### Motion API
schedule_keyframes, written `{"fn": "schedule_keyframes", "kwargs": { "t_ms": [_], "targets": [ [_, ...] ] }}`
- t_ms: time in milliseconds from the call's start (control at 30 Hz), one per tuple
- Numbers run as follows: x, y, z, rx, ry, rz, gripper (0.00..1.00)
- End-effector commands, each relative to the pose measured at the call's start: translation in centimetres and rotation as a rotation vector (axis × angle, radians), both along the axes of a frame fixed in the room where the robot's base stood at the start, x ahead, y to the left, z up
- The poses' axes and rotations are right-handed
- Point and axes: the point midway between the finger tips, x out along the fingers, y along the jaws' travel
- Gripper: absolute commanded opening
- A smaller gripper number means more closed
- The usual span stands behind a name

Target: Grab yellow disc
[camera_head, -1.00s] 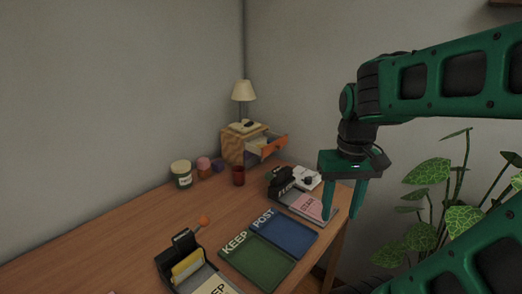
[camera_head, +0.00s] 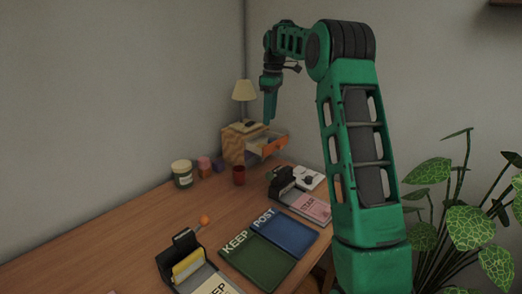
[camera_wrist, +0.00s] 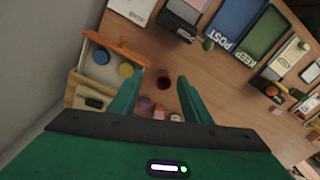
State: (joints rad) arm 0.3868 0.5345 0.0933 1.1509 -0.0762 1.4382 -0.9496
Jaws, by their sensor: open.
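The yellow disc (camera_wrist: 125,70) lies in the open drawer (camera_wrist: 116,49) of a small wooden box, seen in the wrist view. A blue disc (camera_wrist: 100,57) lies beside it. The drawer also shows in the head view (camera_head: 274,147), but I cannot make out the yellow disc there. My gripper (camera_wrist: 159,80) is open and empty, pointing down. In the wrist view its left finger is just below and right of the yellow disc. In the head view my gripper (camera_head: 269,120) hangs over the drawer area, apart from the desk.
A lamp (camera_head: 244,90) stands on the wooden box (camera_head: 232,144). A red cup (camera_head: 238,176), a jar (camera_head: 182,176) and small blocks stand nearby. Green KEEP (camera_head: 255,262) and blue POST (camera_head: 286,233) trays lie toward the front. A plant (camera_head: 450,220) is at the right.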

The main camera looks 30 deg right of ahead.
Motion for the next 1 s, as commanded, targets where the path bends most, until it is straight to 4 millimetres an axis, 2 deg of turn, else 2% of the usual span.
{"fn": "schedule_keyframes", "kwargs": {
  "t_ms": [33, 100, 200, 333, 567, 1000],
  "targets": [
    [1.9, -0.6, -1.0, 0.011, -0.005, 0.052, 0.44],
    [4.0, -1.3, -1.9, 0.024, -0.017, 0.130, 0.44],
    [6.4, -2.4, -3.2, 0.040, -0.036, 0.228, 0.44],
    [8.5, -3.5, -4.8, 0.056, -0.056, 0.327, 0.44],
    [9.8, -4.6, -6.3, 0.068, -0.075, 0.408, 0.44],
    [10.1, -4.0, -11.5, 0.069, -0.076, 0.414, 0.44]
  ]
}}
